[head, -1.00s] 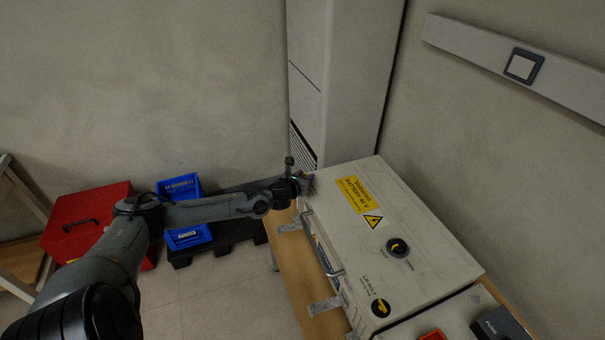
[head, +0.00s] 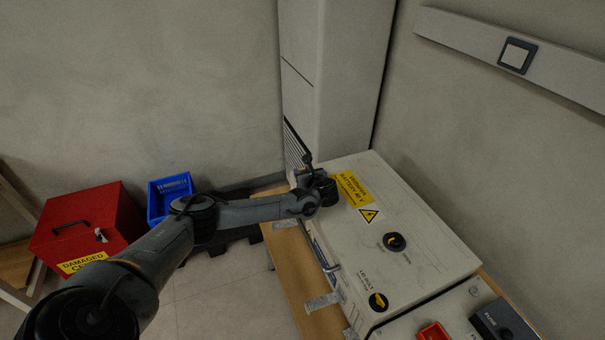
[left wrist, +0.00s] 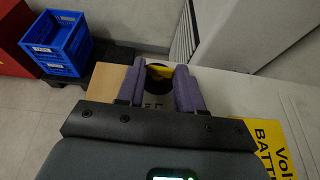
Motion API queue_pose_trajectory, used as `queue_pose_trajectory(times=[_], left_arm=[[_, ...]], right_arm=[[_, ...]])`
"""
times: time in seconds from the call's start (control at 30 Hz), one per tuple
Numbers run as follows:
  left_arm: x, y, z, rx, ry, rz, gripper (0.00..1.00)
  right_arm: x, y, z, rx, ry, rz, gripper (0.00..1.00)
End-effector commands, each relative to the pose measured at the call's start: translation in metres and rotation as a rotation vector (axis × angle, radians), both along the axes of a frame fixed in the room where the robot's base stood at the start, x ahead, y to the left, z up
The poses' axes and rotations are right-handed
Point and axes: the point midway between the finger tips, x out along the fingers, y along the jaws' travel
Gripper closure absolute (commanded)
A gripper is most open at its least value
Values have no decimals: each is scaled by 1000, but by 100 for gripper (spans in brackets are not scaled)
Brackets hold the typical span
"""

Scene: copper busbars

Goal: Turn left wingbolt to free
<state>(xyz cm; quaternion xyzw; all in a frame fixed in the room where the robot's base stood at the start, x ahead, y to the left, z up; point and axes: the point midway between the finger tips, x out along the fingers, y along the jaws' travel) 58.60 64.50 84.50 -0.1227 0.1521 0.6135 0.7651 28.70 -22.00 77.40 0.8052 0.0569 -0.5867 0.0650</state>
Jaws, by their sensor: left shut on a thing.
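The left wingbolt (left wrist: 159,70) shows in the left wrist view as a yellow wing on a black round disc. It sits between the two purple fingers of my left gripper (left wrist: 161,82), which is shut on it. In the head view my left wrist is over the far left corner of the pale battery box lid (head: 430,258), and it hides this wingbolt and the fingertips. Another yellow bolt (head: 378,302) on a black disc, labelled as a lid bolt, is at the lid's near corner. My right gripper is not in view.
A black rotary knob (head: 394,242) and a yellow warning label (head: 352,188) are on the lid. Metal latches and a handle line its left side. A blue crate (head: 160,202) and a red box (head: 88,228) stand at left. A tall pale cabinet (head: 330,80) stands close behind.

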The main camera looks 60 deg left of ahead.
Motion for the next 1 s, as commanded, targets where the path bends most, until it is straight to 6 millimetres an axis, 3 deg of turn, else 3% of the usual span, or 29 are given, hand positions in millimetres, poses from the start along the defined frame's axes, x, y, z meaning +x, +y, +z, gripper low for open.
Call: queue_pose_trajectory(times=[0.6, 0.63, 0.7, 0.8, 1.0], left_arm=[[1, 0, -2, -1, 2, 46, 94], [1, 0, -2, -1, 2, 46, 62], [1, 0, -2, -1, 2, 46, 52], [1, 0, -2, -1, 2, 46, 38], [1, 0, -1, -1, 2, 45, 38]], right_arm=[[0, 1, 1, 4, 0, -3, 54], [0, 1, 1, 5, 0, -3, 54], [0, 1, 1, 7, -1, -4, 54], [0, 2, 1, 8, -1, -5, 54], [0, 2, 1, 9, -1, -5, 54]])
